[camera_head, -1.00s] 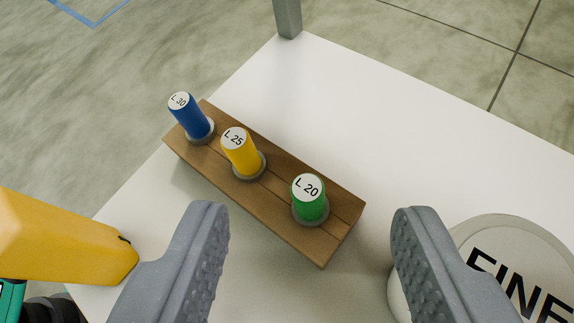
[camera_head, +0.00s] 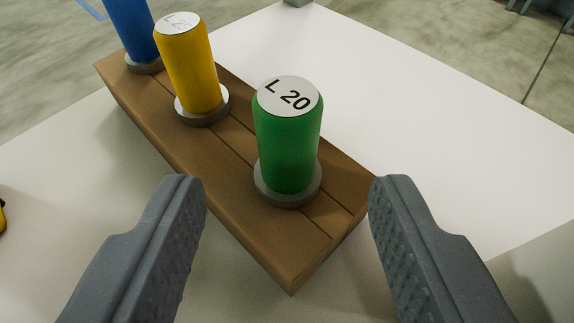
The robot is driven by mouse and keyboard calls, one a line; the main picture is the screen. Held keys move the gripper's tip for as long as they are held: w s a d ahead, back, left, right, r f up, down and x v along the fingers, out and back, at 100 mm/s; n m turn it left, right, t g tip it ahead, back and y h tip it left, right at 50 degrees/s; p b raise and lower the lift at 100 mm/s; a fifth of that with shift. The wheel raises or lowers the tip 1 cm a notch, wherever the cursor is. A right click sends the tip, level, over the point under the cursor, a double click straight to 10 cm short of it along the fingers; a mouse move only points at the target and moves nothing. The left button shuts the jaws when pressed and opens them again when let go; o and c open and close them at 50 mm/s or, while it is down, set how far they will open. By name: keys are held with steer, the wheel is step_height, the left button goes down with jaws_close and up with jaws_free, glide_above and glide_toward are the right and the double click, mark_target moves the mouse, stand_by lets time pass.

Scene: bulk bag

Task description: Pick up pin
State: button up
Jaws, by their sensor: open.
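Three pins stand upright in a row on a brown wooden block (camera_head: 262,240). The green pin (camera_head: 287,145), with a white top marked L 20, is nearest to me. The yellow pin (camera_head: 190,68), marked L 25, stands behind it to the left. The blue pin (camera_head: 132,28) is farthest left, its top cut off by the picture edge. Each pin sits in a grey ring. My gripper (camera_head: 285,190) is open and empty. Its two grey ribbed fingers appear to the left and right of the green pin, apart from it.
The block rests on a white table top (camera_head: 440,130) with clear room to the right and behind. A bit of a yellow object (camera_head: 2,216) shows at the left edge. A pale surface shows at the lower right, too cropped to identify.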

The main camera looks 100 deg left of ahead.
mark_target(286, 159)
steer(key=shift+b+x, duration=0.3)
steer(key=shift+x, duration=2.8)
jaws_close()
